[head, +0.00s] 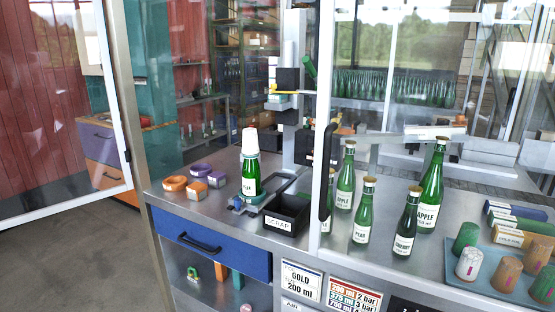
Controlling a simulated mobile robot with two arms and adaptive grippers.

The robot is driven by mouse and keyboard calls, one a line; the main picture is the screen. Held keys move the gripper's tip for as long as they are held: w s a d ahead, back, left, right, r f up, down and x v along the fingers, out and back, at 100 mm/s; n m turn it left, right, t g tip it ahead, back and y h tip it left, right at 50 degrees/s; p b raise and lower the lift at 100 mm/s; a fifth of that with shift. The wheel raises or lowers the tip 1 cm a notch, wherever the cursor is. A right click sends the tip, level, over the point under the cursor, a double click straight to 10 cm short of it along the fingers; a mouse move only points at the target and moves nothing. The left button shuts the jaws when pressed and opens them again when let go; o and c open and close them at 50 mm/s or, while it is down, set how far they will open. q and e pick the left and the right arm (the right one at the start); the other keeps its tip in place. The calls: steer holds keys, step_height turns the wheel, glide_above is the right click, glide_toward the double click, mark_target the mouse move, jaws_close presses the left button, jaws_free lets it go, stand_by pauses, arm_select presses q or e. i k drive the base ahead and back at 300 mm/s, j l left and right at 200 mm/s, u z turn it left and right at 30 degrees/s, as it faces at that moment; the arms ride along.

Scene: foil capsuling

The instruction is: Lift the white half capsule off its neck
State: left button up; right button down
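A white half capsule (250,142) sits over the neck of a green bottle (251,178) with a pale label. The bottle stands upright in a small blue and grey holder (240,205) on the steel counter. The capsule covers the top of the bottle, so the neck beneath it is hidden. Neither of my grippers is in view, and nothing touches the capsule.
A black scrap bin (287,212) stands right of the bottle. Orange and purple rings (198,190) lie to its left. A glass door frame (322,150) with a black handle rises beside the bin. Several gold-topped bottles (430,190) and a capsule tray (490,284) are farther right.

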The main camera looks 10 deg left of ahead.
mark_target(251, 150)
steer(key=i+j, duration=0.2)
steer(key=j, duration=0.15)
steer(key=i+j+z, duration=0.15)
steer(key=i+j, duration=0.25)
steer(key=j, duration=0.35)
steer(key=i+j+z, duration=0.15)
steer(key=j, duration=0.25)
steer(key=i+j, duration=0.25)
steer(key=j, duration=0.15)
steer(key=l+z, duration=0.05)
